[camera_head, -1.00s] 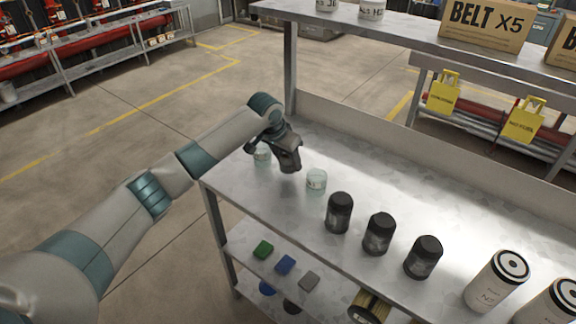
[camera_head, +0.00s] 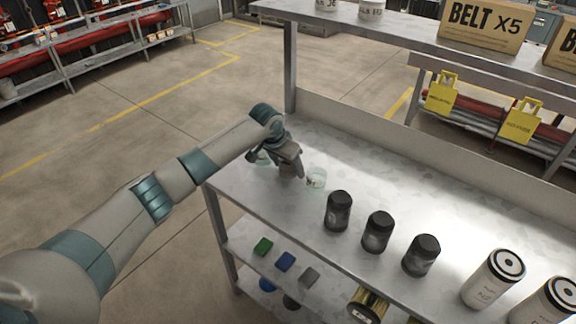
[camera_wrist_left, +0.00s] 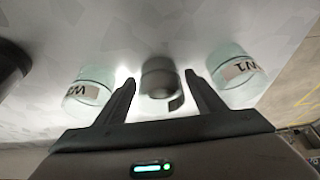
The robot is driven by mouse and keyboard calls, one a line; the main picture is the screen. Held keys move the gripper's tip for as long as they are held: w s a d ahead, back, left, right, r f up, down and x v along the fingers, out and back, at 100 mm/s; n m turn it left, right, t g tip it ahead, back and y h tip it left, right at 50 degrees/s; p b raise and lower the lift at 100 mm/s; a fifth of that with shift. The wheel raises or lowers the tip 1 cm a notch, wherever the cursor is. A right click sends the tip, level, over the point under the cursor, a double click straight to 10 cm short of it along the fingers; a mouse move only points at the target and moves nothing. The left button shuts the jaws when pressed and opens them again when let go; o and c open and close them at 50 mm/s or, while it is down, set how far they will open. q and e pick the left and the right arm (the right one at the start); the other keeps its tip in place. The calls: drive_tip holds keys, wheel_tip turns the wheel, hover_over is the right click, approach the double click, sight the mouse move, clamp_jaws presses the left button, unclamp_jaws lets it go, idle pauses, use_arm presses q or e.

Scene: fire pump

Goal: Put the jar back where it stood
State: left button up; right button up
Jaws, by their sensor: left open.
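A glass jar (camera_head: 316,178) stands on the steel bench top, just right of my left gripper (camera_head: 296,172). A second glass jar (camera_head: 262,159) stands on the other side, partly hidden by the gripper. In the left wrist view one labelled jar (camera_wrist_left: 88,92) is left of the fingers and another (camera_wrist_left: 236,76) is right of them. My left gripper is open there (camera_wrist_left: 160,78), its fingers apart. My right gripper is not in view.
Several black-lidded dark jars (camera_head: 377,232) and white canisters (camera_head: 493,278) line the bench (camera_head: 240,190) to the right. A raised shelf (camera_head: 400,32) with a belt box (camera_head: 484,28) runs behind. A lower shelf holds coloured blocks (camera_head: 285,262).

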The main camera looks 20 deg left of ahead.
use_arm(q)
drive_tip(key=shift+r, duration=0.15)
drive_tip(key=b+v, duration=0.2)
drive_tip(key=v, duration=1)
drive_tip(key=shift+b, duration=0.4)
